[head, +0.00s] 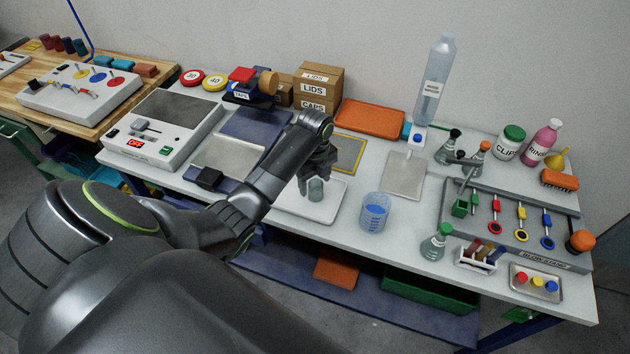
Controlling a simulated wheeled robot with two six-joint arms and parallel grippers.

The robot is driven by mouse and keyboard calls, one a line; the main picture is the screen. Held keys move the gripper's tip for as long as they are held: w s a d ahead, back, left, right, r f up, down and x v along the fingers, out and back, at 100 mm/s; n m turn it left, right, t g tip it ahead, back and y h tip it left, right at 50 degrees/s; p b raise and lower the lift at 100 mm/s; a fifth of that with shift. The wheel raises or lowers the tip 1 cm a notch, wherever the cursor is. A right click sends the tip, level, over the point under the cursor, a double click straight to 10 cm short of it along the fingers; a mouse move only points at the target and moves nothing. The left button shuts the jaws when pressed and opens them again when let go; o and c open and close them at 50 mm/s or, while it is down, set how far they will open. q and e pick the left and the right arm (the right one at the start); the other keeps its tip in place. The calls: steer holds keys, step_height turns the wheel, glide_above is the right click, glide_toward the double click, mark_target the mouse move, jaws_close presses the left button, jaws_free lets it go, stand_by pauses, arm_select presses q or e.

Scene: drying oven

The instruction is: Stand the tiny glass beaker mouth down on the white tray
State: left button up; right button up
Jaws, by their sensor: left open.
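The tiny glass beaker (316,189) is a small clear grey-green vessel at the white tray (327,212), near the middle of the bench's front side. It looks upright on its axis, but I cannot tell which end its mouth is at. My left gripper (316,178) points down right above the beaker, with its fingers open at the beaker's upper part. I cannot tell whether the fingers touch it. My left arm hides the left part of the tray. My right gripper is not in view.
An oven-like device (160,130) stands left. A rack with coloured tools (510,220) fills the right end.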

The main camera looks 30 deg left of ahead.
arm_select(q)
step_height(320, 180, up, 7)
steer(key=shift+r, duration=0.2)
step_height(320, 180, up, 7)
steer(key=p, duration=0.6)
steer(key=shift+f, duration=0.2)
